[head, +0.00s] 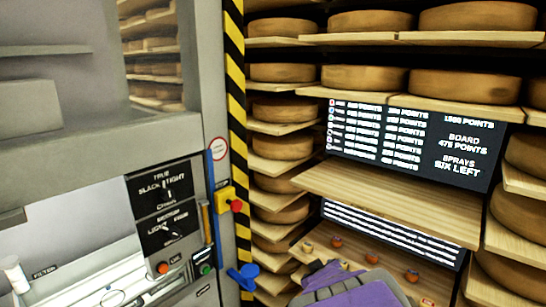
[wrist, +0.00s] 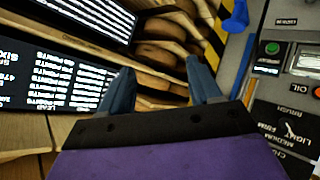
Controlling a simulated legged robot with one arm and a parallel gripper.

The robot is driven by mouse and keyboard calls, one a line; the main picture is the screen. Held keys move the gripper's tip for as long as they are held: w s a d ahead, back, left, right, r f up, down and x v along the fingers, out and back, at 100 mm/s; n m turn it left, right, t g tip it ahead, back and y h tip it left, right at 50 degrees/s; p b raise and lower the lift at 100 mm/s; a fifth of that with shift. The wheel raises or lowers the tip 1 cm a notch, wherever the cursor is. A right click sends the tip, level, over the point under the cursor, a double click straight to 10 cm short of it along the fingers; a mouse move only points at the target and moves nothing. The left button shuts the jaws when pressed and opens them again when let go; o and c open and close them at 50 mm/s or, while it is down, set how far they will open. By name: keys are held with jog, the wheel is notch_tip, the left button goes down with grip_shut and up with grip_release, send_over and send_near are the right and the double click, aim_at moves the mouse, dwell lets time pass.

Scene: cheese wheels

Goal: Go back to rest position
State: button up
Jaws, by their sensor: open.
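My gripper shows in the wrist view (wrist: 162,92) with its two blue-grey fingers spread apart. Nothing is between the fingers. In the head view, a purple and grey part of my arm shows at the bottom, in front of the lower wooden shelf (head: 385,262). The fingertips cannot be made out in the head view.
Cheese wheels (head: 463,86) fill wooden shelves at the right and centre. A dark points screen (head: 410,140) hangs before them, above an empty board (head: 390,200). Small orange-brown items (head: 372,257) stand on the lower shelf. A machine with control panels (head: 163,205) stands left, beside a striped post (head: 236,120).

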jog(key=s+d+f+m+g, duration=0.1)
jog(key=s+g, duration=0.3)
jog(key=s, duration=0.8)
jog(key=s+d+f+m+g, duration=0.2)
jog(key=s+d+m+g, duration=0.2)
jog(key=s, duration=0.9)
jog(key=shift+f+g+h, duration=0.25)
jog(key=shift+g+h, duration=0.15)
jog(key=s+a+g, duration=0.1)
jog(key=s, duration=0.3)
jog(key=s+a+g+y, duration=0.1)
jog(key=s, duration=0.4)
jog(key=s+a+g, duration=0.1)
jog(key=s+g, duration=0.1)
jog(key=s, duration=0.3)
jog(key=shift+r+m+y+b, duration=0.3)
jog(key=shift+b, duration=0.05)
jog(key=shift+c, duration=0.3)
